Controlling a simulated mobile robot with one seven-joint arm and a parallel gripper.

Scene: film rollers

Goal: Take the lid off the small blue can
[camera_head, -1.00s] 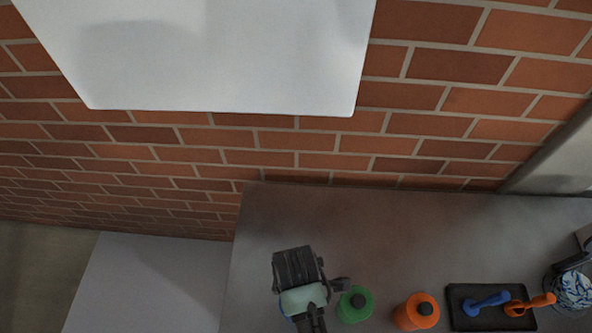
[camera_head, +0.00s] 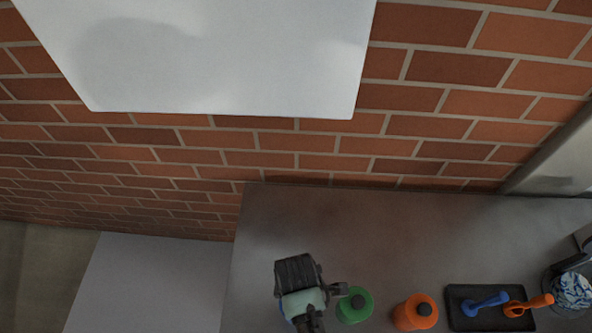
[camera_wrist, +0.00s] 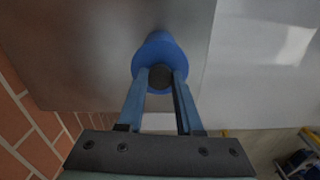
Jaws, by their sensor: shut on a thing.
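The small blue can (camera_wrist: 158,48) shows in the wrist view, with a blue lid that has a dark round knob (camera_wrist: 160,78). My gripper (camera_wrist: 160,80) has its two fingers on either side of the knob and is shut on it. I cannot tell whether the lid rests on the can or is apart from it. In the head view, only a sliver of blue (camera_head: 283,309) shows beside my gripper, which hides the rest.
A green can (camera_head: 356,308) and an orange can (camera_head: 414,315), both with dark knobs, stand to the right. Farther right are a black tray (camera_head: 459,322) with blue and orange tools and a blue-and-white patterned vessel (camera_head: 573,289). The counter (camera_head: 390,230) behind is clear.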

